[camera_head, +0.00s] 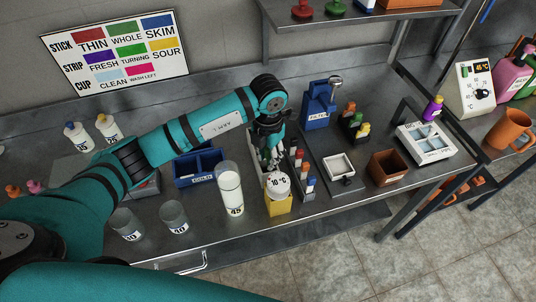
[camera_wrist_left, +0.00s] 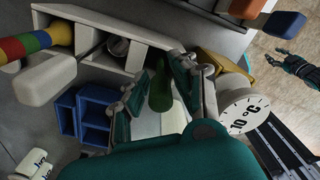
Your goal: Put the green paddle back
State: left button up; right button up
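My left gripper (camera_head: 271,160) points down over the white rack beside the yellow cup marked 10 °C. In the left wrist view my left gripper (camera_wrist_left: 161,72) has its fingertips close on both sides of a dark green piece (camera_wrist_left: 160,92), which looks like the green paddle's handle. The fingers appear shut on it; its lower part is hidden. In the head view the gripper hides it. My right gripper (camera_wrist_left: 286,60) shows small at the right of the wrist view, empty over the floor, its fingers seemingly apart.
A tall white-filled glass (camera_head: 230,188) and the yellow cup (camera_head: 278,205) stand close by. A blue bin (camera_head: 198,168) is to the left, a blue dispenser (camera_head: 318,106) behind. Sticks with coloured ends (camera_head: 305,168) stand right of the gripper. A wall chart (camera_head: 116,52) lists colours.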

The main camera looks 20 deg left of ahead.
pick_arm(q)
jog(key=shift+o, duration=0.2)
jog(key=shift+r, duration=0.2)
notch_tip(320, 180, up, 11)
jog(key=b, duration=0.3)
jog(key=shift+w+b, duration=0.1)
jog(key=shift+b, duration=0.2)
jog(key=shift+r, duration=0.5)
pick_arm(e)
notch_tip(320, 180, down, 4)
jog(key=shift+s+r, duration=0.15)
pick_arm(q)
jog(key=shift+a, duration=0.1)
